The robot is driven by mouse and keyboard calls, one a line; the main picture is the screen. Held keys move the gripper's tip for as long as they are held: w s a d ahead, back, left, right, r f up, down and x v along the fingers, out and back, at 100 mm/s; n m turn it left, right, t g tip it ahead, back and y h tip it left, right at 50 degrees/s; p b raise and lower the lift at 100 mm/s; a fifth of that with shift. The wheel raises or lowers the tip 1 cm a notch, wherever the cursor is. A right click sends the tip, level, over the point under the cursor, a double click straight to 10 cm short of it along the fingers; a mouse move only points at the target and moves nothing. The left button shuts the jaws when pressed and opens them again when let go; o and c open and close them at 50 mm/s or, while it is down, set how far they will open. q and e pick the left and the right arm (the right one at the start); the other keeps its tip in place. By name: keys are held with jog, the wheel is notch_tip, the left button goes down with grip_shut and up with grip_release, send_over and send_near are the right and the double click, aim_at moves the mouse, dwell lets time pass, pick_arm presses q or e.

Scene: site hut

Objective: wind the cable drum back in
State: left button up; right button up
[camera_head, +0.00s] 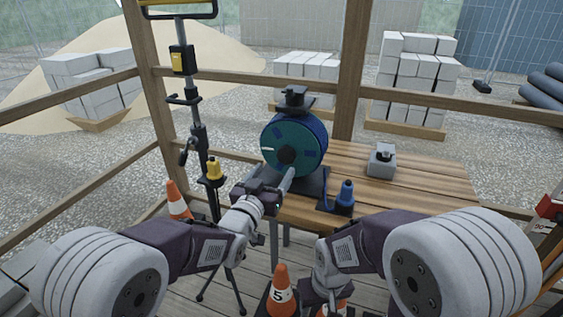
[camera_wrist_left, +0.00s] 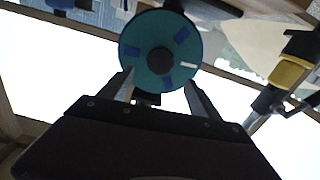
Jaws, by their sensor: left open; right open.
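The cable drum (camera_head: 306,137) stands upright in a dark frame on the wooden table. Its round face is teal with blue patches, a white mark and a black hub (camera_head: 286,156). My left gripper (camera_head: 286,181) is in front of the drum, just below the hub. In the left wrist view the drum (camera_wrist_left: 146,38) shows beyond my open left fingers (camera_wrist_left: 160,88), with nothing seen between them. A blue plug-like piece (camera_head: 346,192) stands on a dark base right of the drum. My right gripper (camera_head: 322,290) is low in front of the table; its fingertips are hard to make out.
A grey block-like item (camera_head: 382,162) sits on the wooden table (camera_head: 430,185), whose right part is clear. A black and yellow stand (camera_head: 197,140) rises left of the table. Orange cones (camera_head: 281,288) stand on the floor in front. Wooden rails (camera_head: 240,82) run behind.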

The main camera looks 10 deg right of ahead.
aim_at(285, 155)
pick_arm(q)
jog(key=x, duration=0.8)
jog(key=shift+d, duration=0.15)
grip_shut()
